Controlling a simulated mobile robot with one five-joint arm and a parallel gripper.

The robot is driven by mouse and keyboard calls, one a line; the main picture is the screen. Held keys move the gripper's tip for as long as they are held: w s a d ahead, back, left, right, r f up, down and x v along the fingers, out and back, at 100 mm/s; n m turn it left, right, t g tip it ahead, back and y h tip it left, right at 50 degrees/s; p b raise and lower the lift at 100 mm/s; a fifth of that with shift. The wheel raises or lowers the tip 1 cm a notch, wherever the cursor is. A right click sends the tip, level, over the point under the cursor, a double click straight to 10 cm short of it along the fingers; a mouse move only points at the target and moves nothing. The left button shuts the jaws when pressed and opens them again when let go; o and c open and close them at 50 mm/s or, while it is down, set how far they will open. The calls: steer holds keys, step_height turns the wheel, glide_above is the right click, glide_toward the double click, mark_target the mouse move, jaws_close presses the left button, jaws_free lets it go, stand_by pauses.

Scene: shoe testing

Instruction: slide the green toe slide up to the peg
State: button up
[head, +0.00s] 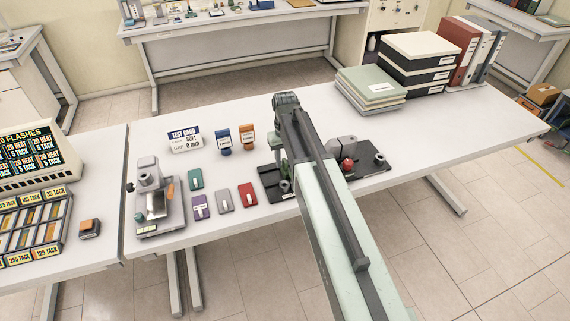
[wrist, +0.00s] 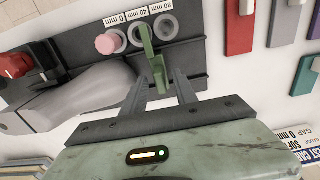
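The green toe slide (wrist: 152,52) is on the dark fixture (wrist: 196,52) in the wrist view, with its raised tab upright beside the 40 mm hole. The pink peg (wrist: 107,43) stands in the hole labelled 0 mm, left of the slide and apart from it. My gripper (wrist: 165,78) is open, its two fingers spread near the tab.
A grey shoe form (wrist: 85,95) and a red knob (wrist: 15,65) are on the fixture's left in the wrist view. Coloured plates, such as the red one (head: 248,194), lie left of the fixture. A test card (head: 185,139) stands behind. The table right of the fixture is clear.

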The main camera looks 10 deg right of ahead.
steer(key=shift+r, duration=0.1)
jaws_close()
stand_by(1.2)
